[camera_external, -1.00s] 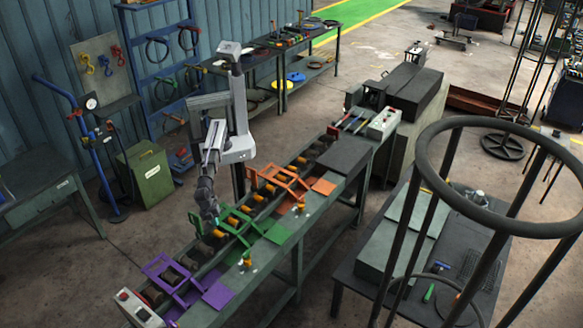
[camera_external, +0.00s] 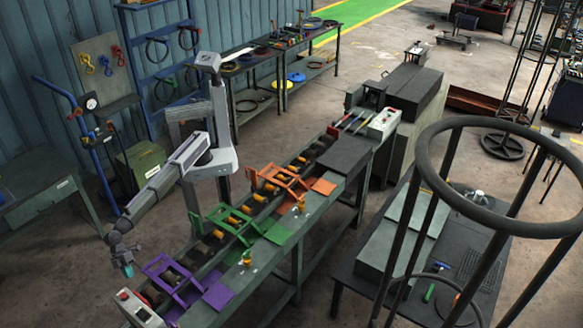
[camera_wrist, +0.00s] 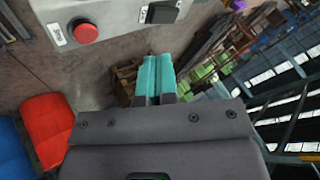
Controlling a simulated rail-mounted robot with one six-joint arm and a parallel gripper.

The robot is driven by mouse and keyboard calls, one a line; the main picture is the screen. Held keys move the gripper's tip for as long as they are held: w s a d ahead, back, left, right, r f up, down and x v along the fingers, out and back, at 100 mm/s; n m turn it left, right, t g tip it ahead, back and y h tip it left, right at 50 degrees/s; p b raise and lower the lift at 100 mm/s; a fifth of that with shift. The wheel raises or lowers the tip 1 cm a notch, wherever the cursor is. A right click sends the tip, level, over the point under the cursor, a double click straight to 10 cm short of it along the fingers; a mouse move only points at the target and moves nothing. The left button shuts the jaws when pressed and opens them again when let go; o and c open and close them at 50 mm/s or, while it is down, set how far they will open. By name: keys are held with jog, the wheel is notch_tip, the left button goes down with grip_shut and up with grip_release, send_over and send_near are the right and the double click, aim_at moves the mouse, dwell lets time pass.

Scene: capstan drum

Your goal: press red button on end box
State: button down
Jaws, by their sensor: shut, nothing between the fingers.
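The near end box (camera_external: 138,309) is a pale box at the near left end of the rail bench. Its red button (camera_external: 124,295) sits on top. In the wrist view the box (camera_wrist: 115,14) fills the upper left, with the round red button (camera_wrist: 86,31) beside a small label and a black switch. My gripper (camera_external: 128,271) is up and behind this box, near the purple frame. In the wrist view its teal fingertips (camera_wrist: 154,75) are together and empty. They are below and right of the button in the picture, apart from it.
A purple frame (camera_external: 170,275), a green frame (camera_external: 232,226) and an orange frame (camera_external: 283,182) stand along the rail bench. A second pale box (camera_external: 383,123) with a red button is at the far end. A round black stand is at right.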

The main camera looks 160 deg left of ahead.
jog(key=t, duration=0.1)
send_over(122, 295)
jog(key=shift+r+m, duration=0.25)
jog(key=shift+m, duration=0.05)
jog(key=shift+f+b, duration=0.15)
jog(key=shift+b, duration=0.15)
notch_tip(122, 295, down, 9)
jog(key=b, duration=0.8)
jog(key=shift+r+b, duration=0.2)
jog(key=shift+b, duration=0.1)
dwell(0.9)
jog(key=shift+f+b, duration=0.95)
dwell(0.4)
jog(key=shift+r, duration=0.1)
jog(key=shift+r+p, duration=0.85)
jog(key=shift+p, duration=0.1)
